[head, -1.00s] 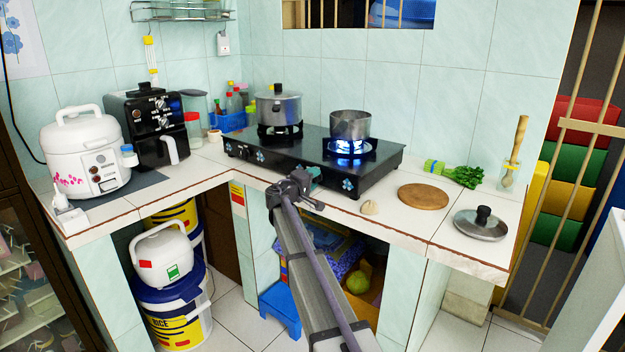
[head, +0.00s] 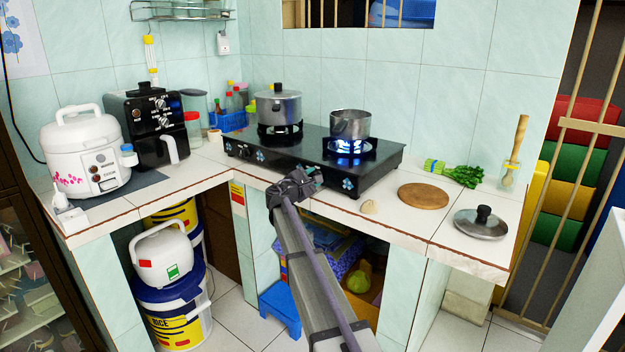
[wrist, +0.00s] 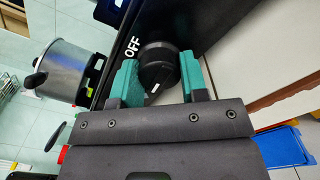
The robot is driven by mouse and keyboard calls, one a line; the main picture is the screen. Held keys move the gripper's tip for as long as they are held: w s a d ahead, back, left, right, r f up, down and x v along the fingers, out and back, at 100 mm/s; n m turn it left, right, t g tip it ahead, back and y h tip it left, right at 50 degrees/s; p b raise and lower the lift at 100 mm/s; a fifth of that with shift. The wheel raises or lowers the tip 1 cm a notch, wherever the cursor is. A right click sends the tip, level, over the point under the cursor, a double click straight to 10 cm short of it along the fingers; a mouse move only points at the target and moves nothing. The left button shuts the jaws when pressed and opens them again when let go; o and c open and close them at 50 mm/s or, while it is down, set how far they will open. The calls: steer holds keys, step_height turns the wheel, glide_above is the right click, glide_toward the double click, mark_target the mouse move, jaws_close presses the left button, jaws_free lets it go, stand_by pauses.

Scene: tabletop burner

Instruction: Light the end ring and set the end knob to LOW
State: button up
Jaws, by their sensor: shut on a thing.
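The black two-ring burner (head: 300,152) stands on the tiled counter. Its right ring (head: 349,150) burns with a blue flame under an open steel saucepan (head: 350,124). Its left ring (head: 280,131) shows no flame and bears a lidded steel pot (head: 278,105). My gripper (head: 316,178) is at the burner's front panel, right of its middle. In the wrist view, its green fingers (wrist: 158,80) are shut on a round black knob (wrist: 158,62). A white mark shows on the knob, and the word OFF (wrist: 131,47) is printed beside it. In the head view my gripper hides this knob.
A rice cooker (head: 88,155) and a black air fryer (head: 150,128) stand at the left. The counter's front edge runs below my gripper.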

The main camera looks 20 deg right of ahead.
steer(key=shift+n, duration=2.2)
steer(key=o, duration=0.9)
steer(key=shift+s, duration=0.1)
steer(key=v, duration=1)
steer(key=shift+a, duration=0.35)
steer(key=shift+s+f, duration=0.1)
